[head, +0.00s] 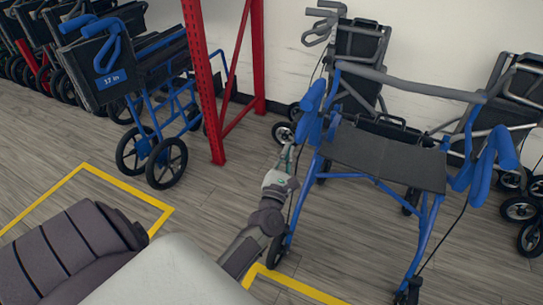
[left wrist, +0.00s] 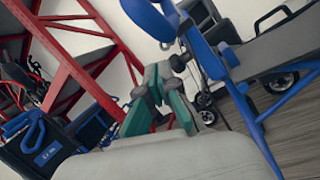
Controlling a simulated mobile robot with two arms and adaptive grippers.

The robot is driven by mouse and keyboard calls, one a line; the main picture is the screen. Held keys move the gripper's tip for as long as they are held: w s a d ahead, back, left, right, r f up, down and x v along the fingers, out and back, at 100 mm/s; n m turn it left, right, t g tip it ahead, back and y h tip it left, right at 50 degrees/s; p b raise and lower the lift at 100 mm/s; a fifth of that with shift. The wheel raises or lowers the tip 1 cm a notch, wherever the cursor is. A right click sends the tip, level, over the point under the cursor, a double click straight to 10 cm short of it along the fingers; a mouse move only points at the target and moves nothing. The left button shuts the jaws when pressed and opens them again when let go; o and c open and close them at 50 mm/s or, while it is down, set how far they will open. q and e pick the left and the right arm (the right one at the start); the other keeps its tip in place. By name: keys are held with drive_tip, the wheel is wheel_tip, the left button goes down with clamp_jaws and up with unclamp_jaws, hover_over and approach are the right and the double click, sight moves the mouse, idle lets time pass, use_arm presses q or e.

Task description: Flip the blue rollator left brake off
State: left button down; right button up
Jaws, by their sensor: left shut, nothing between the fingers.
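The blue rollator (head: 425,235) stands unfolded at the right of the head view, with a black seat (head: 385,158) and a grey backrest bar. Its blue left handle and brake loop (head: 311,103) is on the picture's left side. The blue handle part (left wrist: 150,15) also shows at the top of the left wrist view, and the frame (left wrist: 237,85) to its right. My left gripper (head: 289,153) is just below and left of that handle. Its green fingers (left wrist: 164,82) are shut and empty; contact with the brake cannot be told. My right gripper is not in view.
A red rack upright (head: 202,80) stands left of my left gripper. Grey walkers (head: 357,45) stand along the wall behind the rollator.

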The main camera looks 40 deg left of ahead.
use_arm(q)
drive_tip(key=s+d, duration=0.3)
drive_tip(key=s, duration=0.6)
drive_tip(key=shift+s+d+f, duration=0.15)
drive_tip(key=shift+d+f, duration=0.1)
drive_tip(key=shift+d, duration=0.05)
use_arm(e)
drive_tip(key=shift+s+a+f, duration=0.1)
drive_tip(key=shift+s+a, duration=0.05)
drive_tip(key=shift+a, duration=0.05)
